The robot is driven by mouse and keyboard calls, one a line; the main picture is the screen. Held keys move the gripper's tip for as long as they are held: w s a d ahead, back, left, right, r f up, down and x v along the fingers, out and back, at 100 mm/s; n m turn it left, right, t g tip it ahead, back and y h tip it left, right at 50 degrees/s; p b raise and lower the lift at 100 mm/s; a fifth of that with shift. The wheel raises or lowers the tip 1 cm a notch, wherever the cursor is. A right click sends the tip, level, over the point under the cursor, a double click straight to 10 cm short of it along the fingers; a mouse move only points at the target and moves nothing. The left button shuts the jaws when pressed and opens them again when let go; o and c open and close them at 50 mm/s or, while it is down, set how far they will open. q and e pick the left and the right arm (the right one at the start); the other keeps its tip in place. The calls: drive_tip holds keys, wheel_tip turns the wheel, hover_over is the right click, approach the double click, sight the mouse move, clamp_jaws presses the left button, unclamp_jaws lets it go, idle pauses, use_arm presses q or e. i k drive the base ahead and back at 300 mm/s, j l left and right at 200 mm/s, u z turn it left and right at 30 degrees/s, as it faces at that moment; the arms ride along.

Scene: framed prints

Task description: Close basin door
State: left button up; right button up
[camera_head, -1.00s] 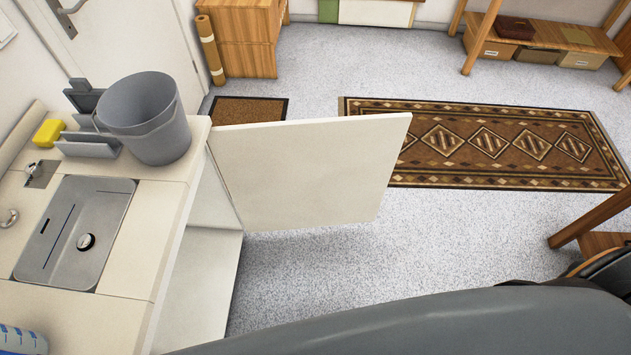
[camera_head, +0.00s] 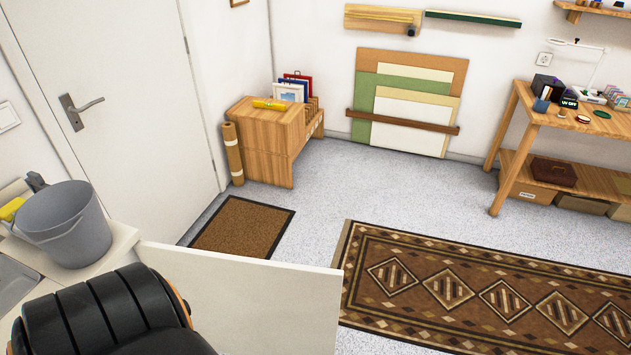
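The basin door (camera_head: 255,300) is a flat cream panel, swung open and standing out from the basin cabinet into the room. Its top edge and upper face show; its lower part is cut off by the frame. The basin counter (camera_head: 120,236) is at the left, with a small part of the grey sink (camera_head: 12,283) visible. A black rounded part of my own arm covers the lower left, in front of the counter and part of the door. Neither gripper's fingers are in view.
A grey bucket (camera_head: 66,225) stands on the counter beside something yellow (camera_head: 11,209). A brown doormat (camera_head: 243,228) and patterned rug (camera_head: 480,290) lie on the floor. A wooden rack (camera_head: 268,140) and workbench (camera_head: 560,122) stand farther back. Grey floor between them is clear.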

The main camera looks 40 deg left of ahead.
sight(251, 315)
drive_tip(key=i+l+z, duration=0.25)
drive_tip(key=i, duration=0.2)
drive_tip(key=i+l+z, duration=0.2)
drive_tip(key=i, duration=0.25)
drive_tip(key=i+u, duration=0.7)
drive_tip(key=i+l+u, duration=0.15)
drive_tip(key=u, duration=0.25)
drive_tip(key=i+u, duration=0.2)
drive_tip(key=u, duration=0.3)
drive_tip(key=i+u, duration=0.2)
drive_tip(key=u, duration=0.3)
drive_tip(key=i+u, duration=0.2)
drive_tip(key=u, duration=0.3)
drive_tip(key=i+l+u, duration=0.15)
drive_tip(key=u, duration=0.3)
drive_tip(key=i+l+u, duration=0.1)
drive_tip(key=l+u, duration=0.2)
drive_tip(key=u, duration=0.2)
drive_tip(key=i+l+u, duration=0.1)
drive_tip(key=u, duration=0.35)
drive_tip(key=i+l+u, duration=0.2)
drive_tip(key=u, duration=0.2)
drive_tip(key=i+l+u, duration=0.2)
drive_tip(key=u, duration=0.25)
drive_tip(key=i+l+u, duration=0.1)
drive_tip(key=l+u, duration=0.3)
